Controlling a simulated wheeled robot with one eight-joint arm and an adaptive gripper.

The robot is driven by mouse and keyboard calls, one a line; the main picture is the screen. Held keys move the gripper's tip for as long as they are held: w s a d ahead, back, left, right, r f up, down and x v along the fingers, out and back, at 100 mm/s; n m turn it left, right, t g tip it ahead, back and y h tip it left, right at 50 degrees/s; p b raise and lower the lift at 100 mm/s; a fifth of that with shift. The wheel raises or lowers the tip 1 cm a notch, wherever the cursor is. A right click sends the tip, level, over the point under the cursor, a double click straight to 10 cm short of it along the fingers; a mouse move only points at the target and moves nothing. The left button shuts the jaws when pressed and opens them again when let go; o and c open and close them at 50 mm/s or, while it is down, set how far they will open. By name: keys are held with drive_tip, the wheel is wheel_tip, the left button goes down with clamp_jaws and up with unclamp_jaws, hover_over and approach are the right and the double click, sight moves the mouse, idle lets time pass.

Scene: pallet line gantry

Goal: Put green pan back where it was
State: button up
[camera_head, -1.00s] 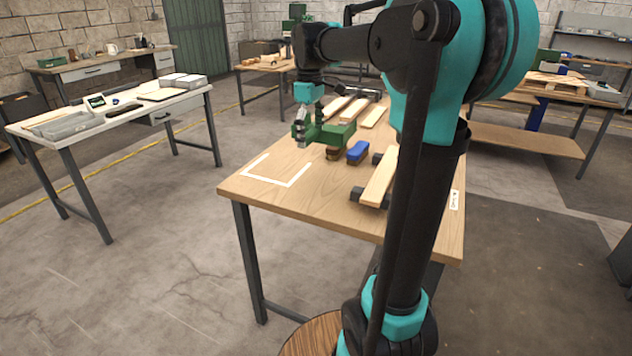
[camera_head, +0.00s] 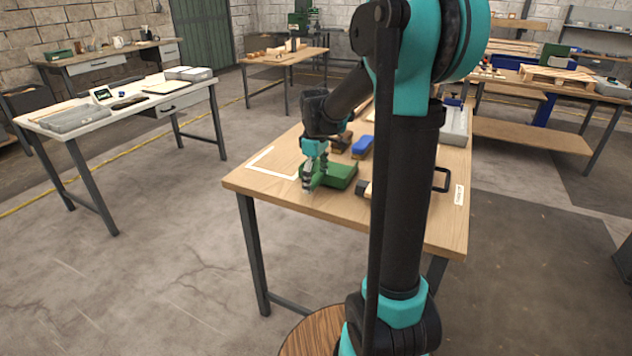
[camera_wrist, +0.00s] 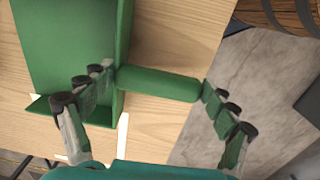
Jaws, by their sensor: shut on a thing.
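The green pan (camera_head: 341,176) is near the front of the wooden table, right of the white corner outline (camera_head: 262,158). I cannot tell whether it touches the tabletop. My gripper (camera_head: 309,181) is at the pan's left side. In the wrist view, the pan's flat body and raised walls (camera_wrist: 65,45) fill the upper left, and its handle (camera_wrist: 160,84) lies lengthwise between my fingers (camera_wrist: 158,82). The left finger is by the pan's wall and the right one at the handle's end.
A blue block (camera_head: 362,146) and a brown-based brush (camera_head: 341,141) stand behind the pan. A grey tray (camera_head: 456,125) and a black handle (camera_head: 441,180) are at the right, partly behind my arm. The table's front edge (camera_head: 300,208) is close. The outline's inside looks clear.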

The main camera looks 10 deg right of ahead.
drive_tip(key=shift+f, duration=0.4)
drive_tip(key=o, duration=1.1)
wheel_tip(320, 180, up, 12)
drive_tip(key=shift+s, duration=0.15)
drive_tip(key=shift+a, duration=0.1)
